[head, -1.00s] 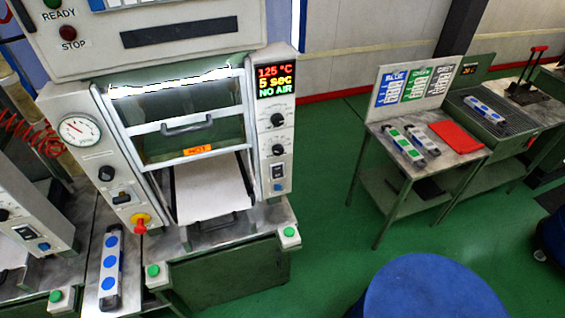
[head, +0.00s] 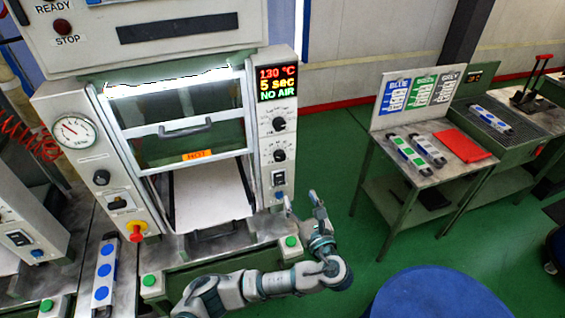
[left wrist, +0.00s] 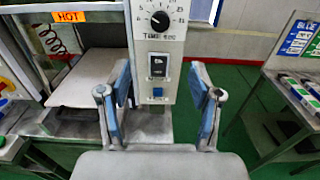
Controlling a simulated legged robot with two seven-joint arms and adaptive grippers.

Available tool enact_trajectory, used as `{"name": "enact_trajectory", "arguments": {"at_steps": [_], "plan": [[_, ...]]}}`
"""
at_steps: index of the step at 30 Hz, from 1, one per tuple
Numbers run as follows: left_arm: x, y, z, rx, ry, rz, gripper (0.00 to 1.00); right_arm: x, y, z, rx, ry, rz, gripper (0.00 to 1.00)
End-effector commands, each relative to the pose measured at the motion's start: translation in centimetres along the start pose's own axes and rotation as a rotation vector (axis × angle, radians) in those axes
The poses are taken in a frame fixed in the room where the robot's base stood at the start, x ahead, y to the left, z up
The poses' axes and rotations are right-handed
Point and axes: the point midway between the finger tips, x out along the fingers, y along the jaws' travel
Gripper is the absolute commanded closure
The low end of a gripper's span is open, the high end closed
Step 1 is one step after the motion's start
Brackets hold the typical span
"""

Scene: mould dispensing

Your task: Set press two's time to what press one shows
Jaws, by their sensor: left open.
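A press (head: 185,125) stands in the middle of the head view. Its display (head: 277,84) reads 130 °C, 5 sec, NO AIR. Below the display are an upper knob (head: 279,124) and a lower knob (head: 279,155). In the left wrist view a black time knob (left wrist: 160,20) is labelled TIME SEC, with a dark switch (left wrist: 158,65) and a blue button (left wrist: 158,92) under it. My left gripper (head: 302,207) is open and empty, low in front of the right control column; its fingers (left wrist: 161,95) frame the column below the knob. My right gripper is out of view.
Part of another press (head: 25,225) shows at the left edge. A blue-dotted bar (head: 104,272) lies between the presses. A blue round top (head: 435,295) is at the lower right. Green floor lies between.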

Motion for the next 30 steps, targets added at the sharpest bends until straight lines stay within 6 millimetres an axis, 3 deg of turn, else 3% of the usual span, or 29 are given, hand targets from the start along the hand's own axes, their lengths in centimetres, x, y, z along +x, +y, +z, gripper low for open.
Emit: {"name": "enact_trajectory", "arguments": {"at_steps": [18,24,30], "plan": [[13.4,-0.1,-0.1,0.001,0.002,0.003,0.36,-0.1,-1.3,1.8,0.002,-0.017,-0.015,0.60],[15.9,-0.2,-0.1,-0.001,0.003,0.000,0.36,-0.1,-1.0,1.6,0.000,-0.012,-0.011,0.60],[16.5,-0.1,-0.1,-0.002,0.004,0.000,0.36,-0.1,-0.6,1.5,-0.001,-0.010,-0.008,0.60]]}}
